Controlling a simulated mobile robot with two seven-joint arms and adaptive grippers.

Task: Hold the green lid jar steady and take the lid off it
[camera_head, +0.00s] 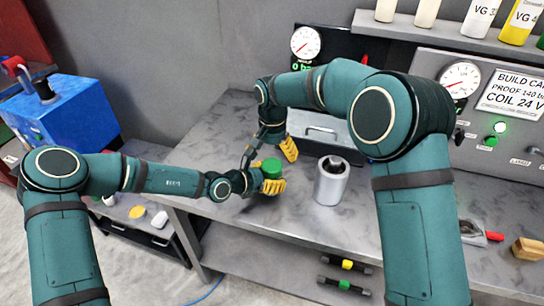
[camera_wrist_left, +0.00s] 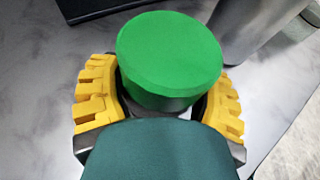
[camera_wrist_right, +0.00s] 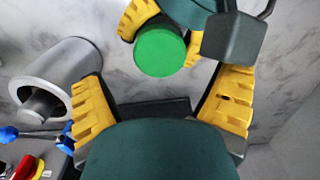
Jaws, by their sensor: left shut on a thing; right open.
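The green lid jar stands on the grey bench with its green lid (camera_head: 271,168) on top; the lid also fills the middle of the left wrist view (camera_wrist_left: 168,55). My left gripper (camera_head: 272,186) is shut on the jar, its yellow fingers on both sides below the lid. Most of the jar's body is hidden by the lid and fingers. My right gripper (camera_head: 271,146) is open and empty, above and behind the jar. In the right wrist view the lid (camera_wrist_right: 160,51) lies beyond the open right fingers (camera_wrist_right: 165,100), apart from them.
A silver metal cylinder (camera_head: 331,182) stands on the bench (camera_head: 290,228) just right of the jar. Behind are a gauge panel (camera_head: 335,45) and a control panel (camera_head: 470,130). A tan block (camera_head: 527,249) lies at the far right. The bench front is mostly clear.

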